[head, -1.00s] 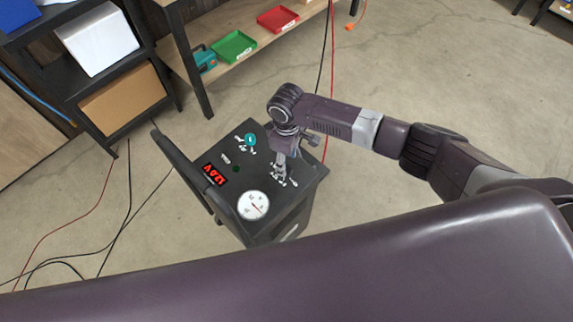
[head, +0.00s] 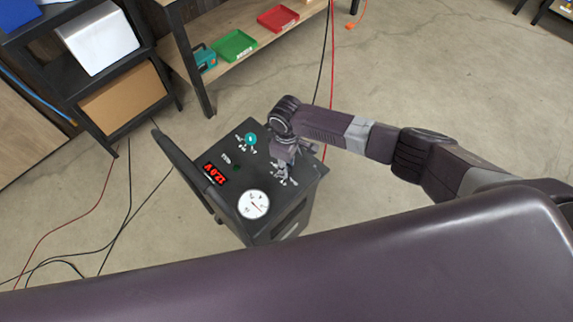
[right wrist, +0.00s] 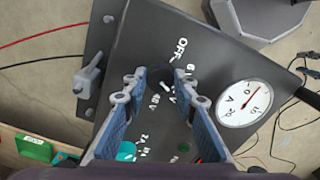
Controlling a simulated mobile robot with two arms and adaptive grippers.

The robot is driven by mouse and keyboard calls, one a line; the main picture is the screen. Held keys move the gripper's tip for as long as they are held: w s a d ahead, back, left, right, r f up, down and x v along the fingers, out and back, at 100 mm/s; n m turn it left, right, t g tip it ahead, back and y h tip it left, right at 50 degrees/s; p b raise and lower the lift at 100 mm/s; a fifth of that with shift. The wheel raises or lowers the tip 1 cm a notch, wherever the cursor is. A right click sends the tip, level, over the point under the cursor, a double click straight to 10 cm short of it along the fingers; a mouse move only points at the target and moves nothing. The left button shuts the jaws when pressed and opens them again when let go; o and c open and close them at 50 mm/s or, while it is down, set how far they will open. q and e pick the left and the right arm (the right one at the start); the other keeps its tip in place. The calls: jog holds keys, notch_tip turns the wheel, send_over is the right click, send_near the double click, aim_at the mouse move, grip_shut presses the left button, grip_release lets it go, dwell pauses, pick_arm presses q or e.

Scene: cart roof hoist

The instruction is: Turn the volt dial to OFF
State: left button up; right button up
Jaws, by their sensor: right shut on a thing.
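The volt dial (right wrist: 166,88) is a dark knob with a white pointer mark, on the sloping black panel. In the right wrist view it sits between my right fingertips and is partly hidden by them. White labels, with OFF (right wrist: 182,48) at one end, ring it. My right gripper (right wrist: 163,78) is shut on the dial; in the head view my right gripper (head: 282,168) covers the dial and comes down onto the panel from above. The red display (head: 215,173) reads 12.0 V. I cannot tell exactly which label the pointer meets. My left gripper is not in view.
The black charger cart (head: 262,228) also carries a round white meter (head: 254,205) and a teal knob (head: 250,139). A shelf bench with green (head: 234,46) and red (head: 278,18) trays stands behind. Cables lie on the floor at left; open floor is at right.

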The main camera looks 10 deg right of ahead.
jog(key=shift+n, duration=0.4)
jog(key=shift+c, duration=0.4)
jog(key=n, duration=0.4)
jog(key=n+b, duration=0.1)
jog(key=n, duration=0.4)
jog(key=n+b, duration=0.1)
jog(key=n, duration=0.4)
jog(key=shift+n, duration=0.4)
jog(key=n+b, duration=0.1)
jog(key=n, duration=0.3)
jog(key=shift+n, duration=0.4)
jog(key=o, duration=1.2)
jog(key=shift+c, duration=0.2)
